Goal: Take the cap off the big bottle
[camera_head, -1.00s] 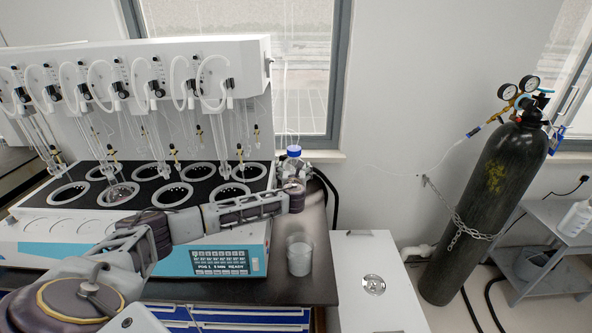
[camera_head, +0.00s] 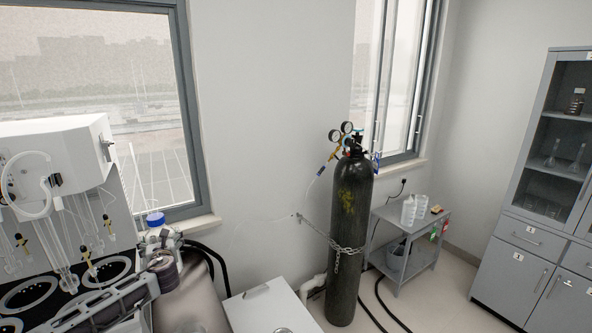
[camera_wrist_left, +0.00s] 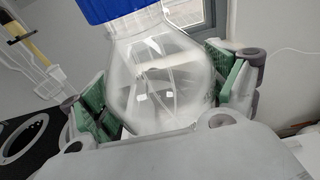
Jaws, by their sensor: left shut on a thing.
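A clear glass bottle (camera_wrist_left: 165,80) fills the middle of the left wrist view. Its blue cap (camera_wrist_left: 115,8) is on its neck at the top of that view. In the head view the blue cap (camera_head: 155,218) shows beside the distiller, and the bottle's body is mostly hidden by my left gripper (camera_head: 160,238). In the wrist view the green finger pads of my left gripper (camera_wrist_left: 165,95) stand on either side of the bottle's body, below the cap, shut on it. Whether the bottle rests on the bench is hidden. My right gripper is not in view.
The white distiller (camera_head: 60,150) with tubes and round wells stands at the left. A dark gas cylinder (camera_head: 350,235) is chained to the wall. A grey cart (camera_head: 425,240) with white bottles and a glass-door cabinet (camera_head: 545,240) stand at the right. A white box top (camera_head: 270,305) is clear.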

